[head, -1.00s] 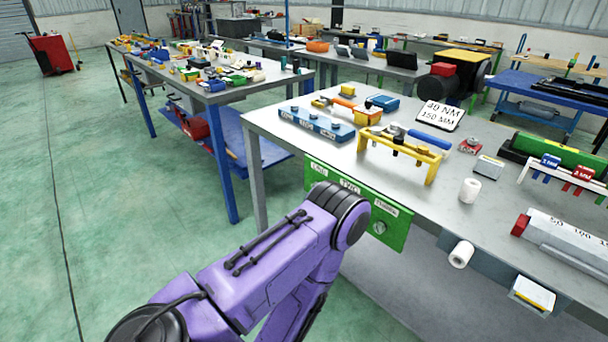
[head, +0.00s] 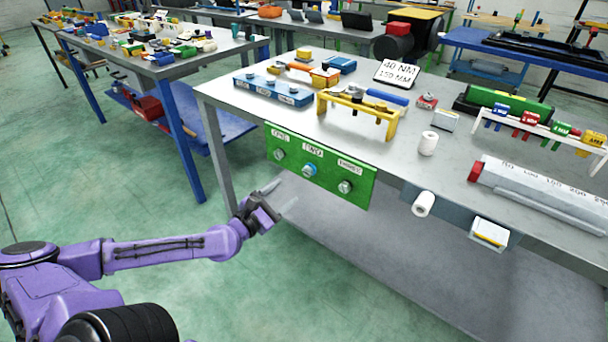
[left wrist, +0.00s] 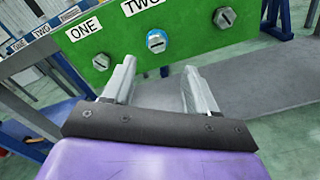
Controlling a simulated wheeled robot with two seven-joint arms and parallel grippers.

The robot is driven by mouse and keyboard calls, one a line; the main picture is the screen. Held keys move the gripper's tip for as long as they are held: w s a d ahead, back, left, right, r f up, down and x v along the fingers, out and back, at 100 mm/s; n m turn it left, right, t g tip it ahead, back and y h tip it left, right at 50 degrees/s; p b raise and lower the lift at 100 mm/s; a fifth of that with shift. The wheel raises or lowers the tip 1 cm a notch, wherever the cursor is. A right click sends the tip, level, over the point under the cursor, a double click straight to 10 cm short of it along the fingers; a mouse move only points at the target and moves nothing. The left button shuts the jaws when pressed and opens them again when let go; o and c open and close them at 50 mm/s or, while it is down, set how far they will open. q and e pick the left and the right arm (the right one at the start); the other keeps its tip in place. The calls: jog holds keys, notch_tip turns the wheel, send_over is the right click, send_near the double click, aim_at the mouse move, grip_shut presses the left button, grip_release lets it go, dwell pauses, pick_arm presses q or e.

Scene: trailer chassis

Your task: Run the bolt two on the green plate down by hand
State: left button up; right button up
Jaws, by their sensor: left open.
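The green plate (head: 330,186) hangs on the front edge of the grey workbench. It carries three bolts in a row under white labels. Bolt two (head: 310,170) is the middle one, with a blue ring around its slotted head. It also shows in the left wrist view (left wrist: 157,41), below the label TWO. Bolt one (left wrist: 101,62) is to its left and the third bolt (left wrist: 224,17) to its right. My left gripper (head: 284,197) is open and empty, below and in front of the plate, apart from it. Its two fingers (left wrist: 160,66) point toward bolt two. My right gripper is not visible.
On the bench top (head: 290,122) stand a blue block (head: 272,90) with bolts, a yellow frame (head: 358,108) and a white roll (head: 428,143). Another white roll (head: 423,204) sticks out from the bench front, right of the plate.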

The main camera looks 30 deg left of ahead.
aim_at(307, 172)
pick_arm(q)
jog(key=w+b, duration=0.1)
jog(key=w, duration=0.2)
jog(key=w+b, duration=0.2)
jog(key=w, duration=0.1)
jog(key=w+b, duration=0.1)
jog(key=w, duration=0.2)
jog(key=shift+w+d, duration=0.25)
jog(key=shift+w, duration=0.5)
jog(key=shift+r, duration=0.1)
jog(key=c, duration=1.1)
